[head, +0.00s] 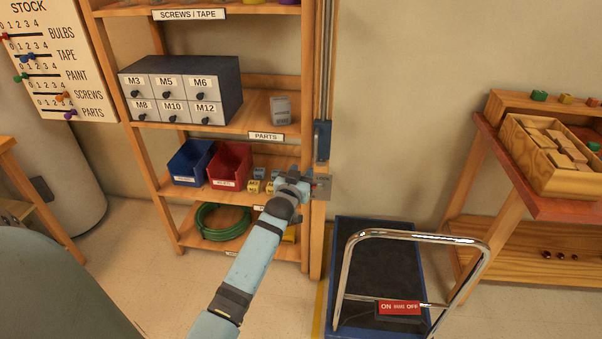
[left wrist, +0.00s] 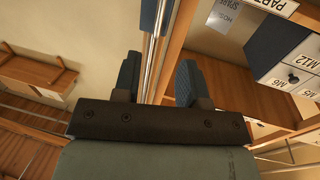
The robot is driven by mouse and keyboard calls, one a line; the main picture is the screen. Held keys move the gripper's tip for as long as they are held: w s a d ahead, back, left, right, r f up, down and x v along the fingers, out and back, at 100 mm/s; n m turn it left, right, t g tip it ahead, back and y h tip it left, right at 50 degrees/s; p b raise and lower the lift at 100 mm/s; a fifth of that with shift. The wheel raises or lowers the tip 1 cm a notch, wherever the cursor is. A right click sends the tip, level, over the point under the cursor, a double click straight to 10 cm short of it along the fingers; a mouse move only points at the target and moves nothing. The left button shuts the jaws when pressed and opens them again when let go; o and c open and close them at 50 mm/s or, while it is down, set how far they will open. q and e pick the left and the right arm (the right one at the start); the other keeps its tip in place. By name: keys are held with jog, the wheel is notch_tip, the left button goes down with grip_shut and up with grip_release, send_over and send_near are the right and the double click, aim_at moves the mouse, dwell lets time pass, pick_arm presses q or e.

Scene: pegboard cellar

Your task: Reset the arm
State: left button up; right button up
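My left arm (head: 253,262), light blue with dark bands, reaches up from the bottom of the head view. My left gripper (head: 308,187) is at the right post of the shelf, beside a vertical metal rail. In the left wrist view its two dark blue fingers (left wrist: 157,82) stand apart with nothing held between them. A blue handle (head: 322,140) on the rail is just above the gripper in the head view. It also shows beyond the fingertips in the left wrist view (left wrist: 154,16). My right gripper is in neither view.
The wooden shelf holds a drawer cabinet (head: 183,90), a grey box (head: 281,110), a blue bin (head: 191,162), a red bin (head: 230,163) and a green hose (head: 208,221). A trolley (head: 372,262) stands right of the arm. A red-topped bench (head: 570,207) is farther right.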

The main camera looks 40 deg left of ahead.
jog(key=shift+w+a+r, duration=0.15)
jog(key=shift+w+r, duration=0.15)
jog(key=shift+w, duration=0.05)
pick_arm(q)
jog(key=s+d+f+m+g+h, duration=0.25)
jog(key=s+d+f, duration=0.25)
jog(key=s+d, duration=0.5)
jog(key=s+d+f+m+g+h, duration=0.2)
jog(key=s+d+f+h, duration=0.2)
jog(key=s+d+f, duration=0.5)
jog(key=s+d+f+m+g+h, duration=0.2)
jog(key=s+d+h, duration=0.1)
jog(key=s+d, duration=0.8)
jog(key=s+a+r+p, duration=0.1)
jog(key=r+p, duration=0.6)
jog(key=p, duration=0.1)
jog(key=s+a+r+p, duration=0.1)
jog(key=a+r+p, duration=0.1)
jog(key=r+p, duration=0.4)
jog(key=shift+s+r+p, duration=0.3)
jog(key=shift+r+p, duration=0.1)
jog(key=shift+p, duration=0.65)
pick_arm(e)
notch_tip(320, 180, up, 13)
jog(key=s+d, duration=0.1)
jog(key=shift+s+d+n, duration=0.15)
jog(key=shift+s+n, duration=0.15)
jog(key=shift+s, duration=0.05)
